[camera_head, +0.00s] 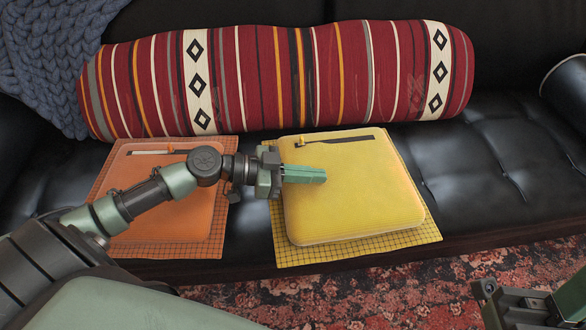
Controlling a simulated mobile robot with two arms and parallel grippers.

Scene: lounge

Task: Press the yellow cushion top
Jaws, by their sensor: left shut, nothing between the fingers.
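The yellow cushion (355,208) lies flat on a yellow checked mat (290,254) on the black sofa. I cannot tell whether the fingertips touch the cushion. My right gripper (520,303) shows only in part at the lower right corner, away from the cushion; its jaws are not clear.
An orange cushion (160,215) on an orange checked mat lies to the left, partly behind my left arm. A striped red bolster (270,80) lies along the back. A blue knitted throw (50,60) hangs at the upper left. The black seat (480,165) is clear at right.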

